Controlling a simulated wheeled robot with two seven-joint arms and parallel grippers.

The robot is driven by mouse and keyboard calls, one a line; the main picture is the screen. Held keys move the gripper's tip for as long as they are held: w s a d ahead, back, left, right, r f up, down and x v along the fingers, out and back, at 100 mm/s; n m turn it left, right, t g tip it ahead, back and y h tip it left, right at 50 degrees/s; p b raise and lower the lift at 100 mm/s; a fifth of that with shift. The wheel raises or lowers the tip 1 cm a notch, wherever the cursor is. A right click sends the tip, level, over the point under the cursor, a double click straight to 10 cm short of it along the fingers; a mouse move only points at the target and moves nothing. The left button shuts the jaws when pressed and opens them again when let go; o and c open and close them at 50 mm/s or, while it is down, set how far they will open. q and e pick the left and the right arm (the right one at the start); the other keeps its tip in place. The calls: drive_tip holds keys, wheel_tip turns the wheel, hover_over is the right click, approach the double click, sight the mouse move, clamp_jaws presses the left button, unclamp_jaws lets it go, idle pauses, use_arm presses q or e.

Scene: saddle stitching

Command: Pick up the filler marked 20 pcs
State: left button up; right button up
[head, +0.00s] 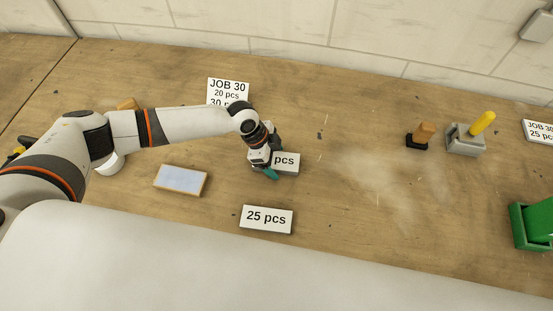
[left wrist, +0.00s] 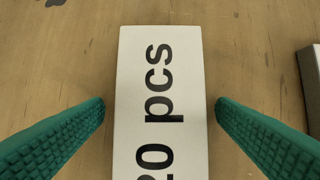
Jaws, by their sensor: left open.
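The filler marked 20 pcs (left wrist: 158,100) is a white-topped block lying on the wooden table. In the left wrist view it lies between the two green fingers, with bare table showing on both sides. In the head view the block (head: 287,164) is partly hidden by my left gripper, so only "pcs" reads. My left gripper (head: 270,174) is open over the block, pointing down, its fingers (left wrist: 160,112) apart from its sides. My right gripper is not in view.
A block marked 25 pcs (head: 266,219) lies just in front. A pale-topped block (head: 180,180) lies to the left. A JOB 30 card (head: 228,91) stands behind. A yellow-handled tool (head: 466,139), a wooden-handled stamp (head: 420,136) and a green holder (head: 531,225) are at right. The table's middle right is clear.

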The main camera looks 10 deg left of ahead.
use_arm(q)
drive_tip(key=c, duration=1.1)
